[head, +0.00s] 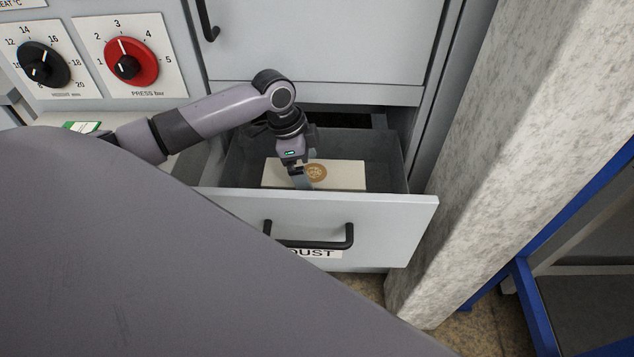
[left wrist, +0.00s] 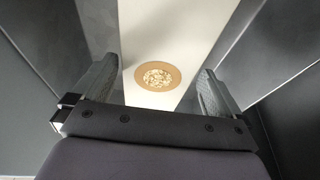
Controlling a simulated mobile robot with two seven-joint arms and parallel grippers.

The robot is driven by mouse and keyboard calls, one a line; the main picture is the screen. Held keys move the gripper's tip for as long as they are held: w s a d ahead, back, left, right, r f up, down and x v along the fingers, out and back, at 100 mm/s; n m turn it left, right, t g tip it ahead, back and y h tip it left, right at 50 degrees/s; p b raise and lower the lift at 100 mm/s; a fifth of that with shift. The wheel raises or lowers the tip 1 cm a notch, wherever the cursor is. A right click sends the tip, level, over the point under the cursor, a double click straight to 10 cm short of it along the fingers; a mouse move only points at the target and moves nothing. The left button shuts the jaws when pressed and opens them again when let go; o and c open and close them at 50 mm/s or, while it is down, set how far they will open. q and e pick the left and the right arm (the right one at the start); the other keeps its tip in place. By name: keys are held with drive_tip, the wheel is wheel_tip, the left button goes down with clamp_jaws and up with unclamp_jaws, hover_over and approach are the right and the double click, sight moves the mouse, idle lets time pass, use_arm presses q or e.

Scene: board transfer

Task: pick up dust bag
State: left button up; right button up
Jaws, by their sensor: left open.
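The dust bag (head: 343,176) is a flat cream-white piece with a round tan emblem, lying in the open grey drawer. It also shows in the left wrist view (left wrist: 190,28), running between my fingers with the emblem in the middle. My left gripper (head: 304,180) reaches down into the drawer over the bag. Its two fingers stand apart, one on each side of the bag's width in the left wrist view (left wrist: 160,85); I cannot tell whether they touch it. My right gripper is not in view.
The drawer's front (head: 390,223) has a black handle and a label reading "DUST", partly hidden. A closed panel (head: 330,40) stands above the drawer. A red dial (head: 131,65) and a black dial (head: 42,64) are at upper left. A speckled pale column (head: 530,130) stands close on the right.

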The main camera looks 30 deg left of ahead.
sight(316, 182)
use_arm(q)
drive_tip(key=x, duration=0.3)
drive_tip(key=b+x, duration=0.1)
drive_tip(key=x, duration=0.1)
drive_tip(key=shift+w+d, duration=0.1)
drive_tip(key=shift+d, duration=0.25)
drive_tip(key=c, duration=1)
drive_tip(key=shift+w+r, duration=0.1)
drive_tip(key=shift+c, duration=0.2)
